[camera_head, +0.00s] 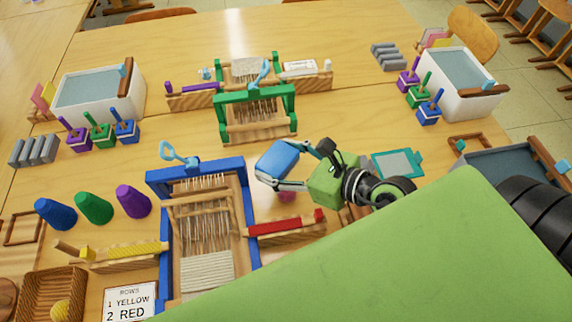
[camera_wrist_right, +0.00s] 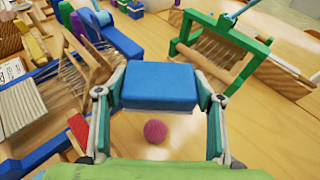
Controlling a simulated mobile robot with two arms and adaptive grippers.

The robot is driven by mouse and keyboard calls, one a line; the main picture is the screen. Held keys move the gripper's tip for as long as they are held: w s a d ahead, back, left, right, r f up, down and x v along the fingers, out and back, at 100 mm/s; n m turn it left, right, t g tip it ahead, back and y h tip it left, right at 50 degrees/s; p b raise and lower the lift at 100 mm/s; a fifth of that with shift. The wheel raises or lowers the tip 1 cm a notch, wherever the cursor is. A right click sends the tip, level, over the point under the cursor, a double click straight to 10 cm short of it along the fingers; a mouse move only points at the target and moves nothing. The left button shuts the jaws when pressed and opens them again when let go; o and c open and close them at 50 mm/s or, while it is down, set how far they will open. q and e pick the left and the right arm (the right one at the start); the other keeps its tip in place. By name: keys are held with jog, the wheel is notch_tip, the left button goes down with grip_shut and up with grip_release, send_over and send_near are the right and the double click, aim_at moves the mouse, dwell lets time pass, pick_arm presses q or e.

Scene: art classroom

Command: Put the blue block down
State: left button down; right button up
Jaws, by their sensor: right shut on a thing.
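The blue block (camera_head: 277,159) is held between the fingers of my right gripper (camera_head: 283,165) in the head view, over the table between the blue loom and the green loom. In the right wrist view the blue block (camera_wrist_right: 158,86) fills the space between the two fingers of my right gripper (camera_wrist_right: 157,98), with a finger at each side. The block appears raised above the wooden table (camera_wrist_right: 130,130). My left gripper is not in view.
A pink ball (camera_wrist_right: 155,131) lies on the table below the block. The blue loom (camera_head: 240,195) stands at left and the green loom (camera_head: 255,97) behind. A red shuttle (camera_head: 290,222) lies on a wooden piece nearby. A teal frame (camera_head: 398,163) lies at right.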

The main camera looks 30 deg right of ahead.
jog(key=w+d+f, duration=0.3)
jog(key=w+d, duration=0.1)
jog(key=d, duration=0.2)
jog(key=b, duration=0.2)
send_over(303, 158)
jog(key=f, duration=0.5)
jog(key=shift+s+a+f, duration=0.25)
jog(key=shift+f, duration=0.1)
jog(key=f, duration=0.3)
jog(key=shift+w+d, duration=0.15)
jog(key=shift+d, duration=0.1)
jog(key=shift+f, duration=0.35)
jog(key=shift+f, duration=0.1)
jog(key=o, duration=1.4)
